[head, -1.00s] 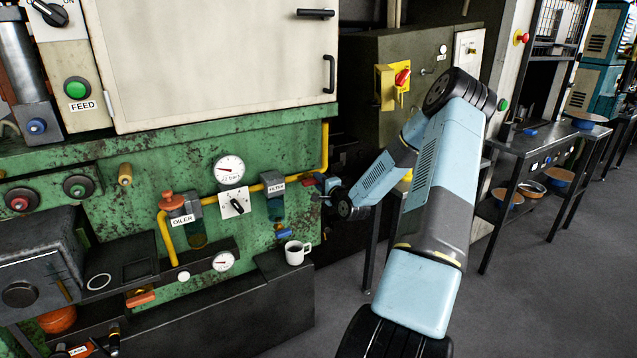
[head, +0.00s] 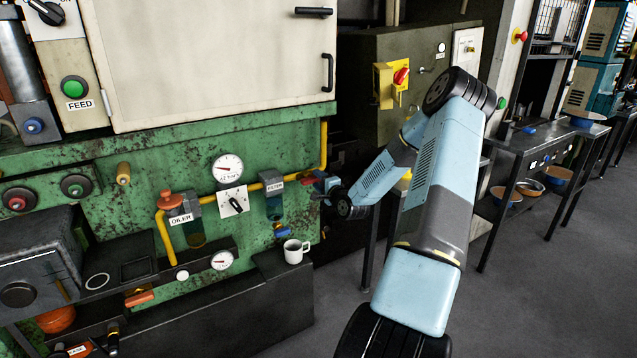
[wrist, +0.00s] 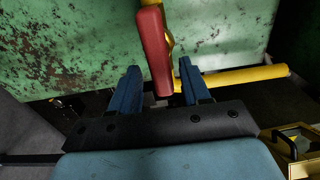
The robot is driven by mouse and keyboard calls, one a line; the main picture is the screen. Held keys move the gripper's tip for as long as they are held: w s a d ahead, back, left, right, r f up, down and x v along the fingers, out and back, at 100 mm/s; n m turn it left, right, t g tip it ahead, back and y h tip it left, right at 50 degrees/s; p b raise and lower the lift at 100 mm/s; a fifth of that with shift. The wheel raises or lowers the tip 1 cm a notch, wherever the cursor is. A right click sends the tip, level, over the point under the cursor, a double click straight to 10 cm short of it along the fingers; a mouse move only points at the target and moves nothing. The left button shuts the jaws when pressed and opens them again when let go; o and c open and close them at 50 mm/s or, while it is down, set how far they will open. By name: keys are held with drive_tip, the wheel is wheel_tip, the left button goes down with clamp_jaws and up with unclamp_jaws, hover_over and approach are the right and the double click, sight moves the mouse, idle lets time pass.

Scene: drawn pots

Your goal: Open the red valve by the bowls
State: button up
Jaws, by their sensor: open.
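A red valve handle (wrist: 155,48) with a yellow part behind it shows in the wrist view. Its lower end lies between the two blue fingers of my gripper (wrist: 160,82), closer to the right finger. Gaps show on both sides of it. My gripper is open. In the head view, my gripper (head: 322,187) is at the red handle (head: 307,181), at the right end of the yellow pipe (head: 250,188) on the green machine. The fingers are small there and partly hidden. Bowls (head: 507,197) stand on a bench shelf farther right, away from this handle.
A white mug (head: 293,252) stands on the dark ledge below. A filter (head: 273,205), a gauge (head: 227,168) and an oiler (head: 181,208) sit left along the pipe. A yellow switch box (head: 385,86) with a red knob is behind my arm. Open floor lies right.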

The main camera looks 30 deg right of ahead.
drive_tip(key=s, duration=1.3)
drive_tip(key=shift+s+d, duration=0.25)
drive_tip(key=shift+s, duration=0.1)
drive_tip(key=s+a+r+n+g+h, duration=0.2)
drive_tip(key=s+a+r+n+g, duration=0.1)
drive_tip(key=a+r+n+g, duration=0.35)
drive_tip(key=s+a+r+n+g+h, duration=0.1)
drive_tip(key=s+a+r+n+g, duration=0.2)
drive_tip(key=a+r+n, duration=0.45)
drive_tip(key=s+a+r+n+g, duration=0.1)
drive_tip(key=s+a+r, duration=0.3)
drive_tip(key=s, duration=0.4)
drive_tip(key=s+a+r+n+g+y, duration=0.1)
drive_tip(key=s+a+r, duration=0.3)
drive_tip(key=s, duration=0.4)
drive_tip(key=s+a+r+n+g+y, duration=0.1)
drive_tip(key=s+a+r, duration=0.4)
drive_tip(key=s, duration=0.4)
drive_tip(key=shift+r+n, duration=0.4)
